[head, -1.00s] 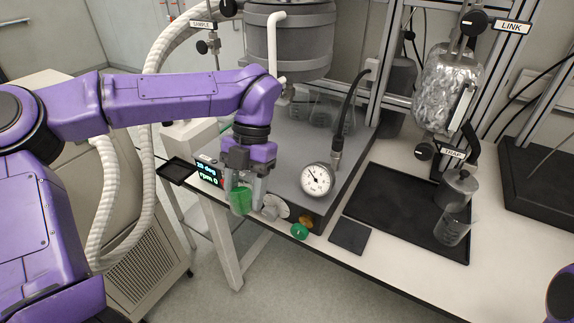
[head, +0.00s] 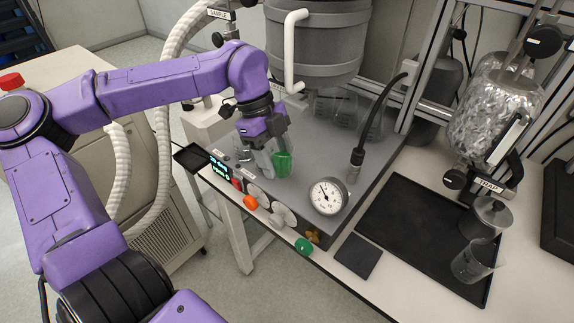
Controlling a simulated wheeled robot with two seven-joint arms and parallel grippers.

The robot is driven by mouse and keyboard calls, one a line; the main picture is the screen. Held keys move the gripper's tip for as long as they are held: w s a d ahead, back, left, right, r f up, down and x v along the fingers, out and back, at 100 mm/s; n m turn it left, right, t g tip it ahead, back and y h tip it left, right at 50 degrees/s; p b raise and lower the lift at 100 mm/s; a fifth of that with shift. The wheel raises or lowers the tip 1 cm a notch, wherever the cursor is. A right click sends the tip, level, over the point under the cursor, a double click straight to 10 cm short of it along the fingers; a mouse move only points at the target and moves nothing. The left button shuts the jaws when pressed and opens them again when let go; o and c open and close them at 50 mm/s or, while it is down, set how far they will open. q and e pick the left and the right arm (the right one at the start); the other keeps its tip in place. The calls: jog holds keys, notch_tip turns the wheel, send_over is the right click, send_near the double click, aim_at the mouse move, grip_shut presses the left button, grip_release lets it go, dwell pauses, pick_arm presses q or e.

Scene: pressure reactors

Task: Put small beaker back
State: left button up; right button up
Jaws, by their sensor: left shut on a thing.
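A small beaker with green contents (head: 284,163) is in the head view, left of centre. My left gripper (head: 270,162) points down and is shut on this beaker. The beaker looks upright, above the front left part of the grey reactor base (head: 325,165). I cannot tell whether it touches the base. The fingers hide part of the beaker. A small black square mat (head: 358,256) lies bare at the bench's front edge. A small black tray (head: 191,157) sits left of the base, with nothing seen on it. My right gripper is not in view.
A pressure gauge (head: 328,196) and a black hose (head: 376,120) stand right of the gripper. Clear beakers (head: 340,108) stand behind it under the grey vessel (head: 318,50). Knobs (head: 284,215) line the base's front. A black tray (head: 420,226) holds a metal pot and a clear beaker.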

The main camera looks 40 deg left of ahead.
pick_arm(q)
jog(key=p, duration=0.1)
send_over(291, 184)
jog(key=a, duration=0.2)
jog(key=f, duration=0.5)
jog(key=shift+s+d+f, duration=0.15)
jog(key=shift+d+f, duration=0.05)
jog(key=shift+d, duration=0.05)
jog(key=f, duration=0.3)
jog(key=shift+w+f, duration=0.2)
jog(key=shift+f, duration=0.1)
jog(key=o, duration=1.2)
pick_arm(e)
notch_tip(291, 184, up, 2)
pick_arm(q)
jog(key=b+v, duration=0.1)
jog(key=v, duration=0.6)
jog(key=shift+r, duration=0.35)
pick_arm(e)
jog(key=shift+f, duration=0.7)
